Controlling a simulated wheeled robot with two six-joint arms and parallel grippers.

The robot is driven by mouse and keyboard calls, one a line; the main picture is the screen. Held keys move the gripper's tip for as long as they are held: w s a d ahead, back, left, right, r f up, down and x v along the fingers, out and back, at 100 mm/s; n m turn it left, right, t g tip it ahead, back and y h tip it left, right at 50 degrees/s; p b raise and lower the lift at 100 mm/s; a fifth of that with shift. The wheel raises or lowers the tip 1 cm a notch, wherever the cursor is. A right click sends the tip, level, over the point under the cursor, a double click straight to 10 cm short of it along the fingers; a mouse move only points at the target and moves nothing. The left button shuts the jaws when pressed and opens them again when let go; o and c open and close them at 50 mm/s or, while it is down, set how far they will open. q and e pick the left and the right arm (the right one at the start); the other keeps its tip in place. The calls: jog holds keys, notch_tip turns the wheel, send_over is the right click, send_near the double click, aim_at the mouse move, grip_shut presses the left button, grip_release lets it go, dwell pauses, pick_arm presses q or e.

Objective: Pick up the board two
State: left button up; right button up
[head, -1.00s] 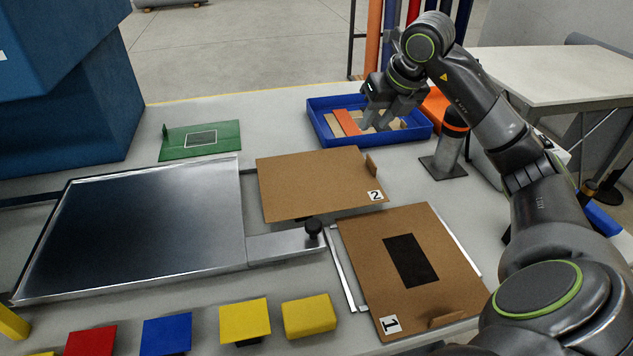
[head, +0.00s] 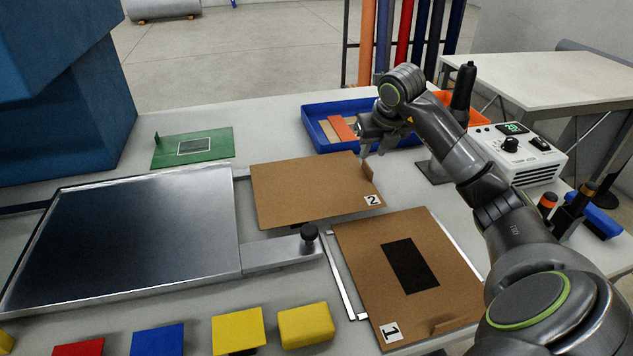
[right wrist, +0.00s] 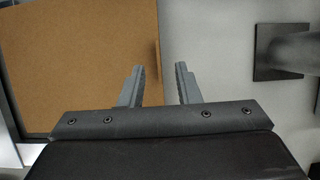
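Board two (head: 308,190) is a brown board with a white "2" label at its near right corner and a small upright tab (head: 366,172) on its right edge. It lies in the middle of the table. My right gripper (head: 372,152) is open and empty, just beyond the tab in the head view. In the right wrist view, board two (right wrist: 75,65) fills the left side. The fingers (right wrist: 158,84) are spread apart, with the tab (right wrist: 156,62) ahead near the left finger. My left gripper is not in view.
Board one (head: 365,255), with a black rectangle, lies in front on the right. A metal plate (head: 130,235) with a black knob (head: 309,232) lies left. A blue tray (head: 318,126) stands behind the gripper. A green board (head: 165,154) and a white control box (head: 545,165) are farther out.

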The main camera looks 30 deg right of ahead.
aim_at(367, 164)
jog(key=p+x, duration=0.1)
jog(key=x, duration=0.3)
jog(key=shift+s+a+f, duration=0.1)
jog(key=shift+a+f, duration=0.05)
jog(key=shift+w+f, duration=0.25)
jog(key=shift+f, duration=0.3)
grip_shut()
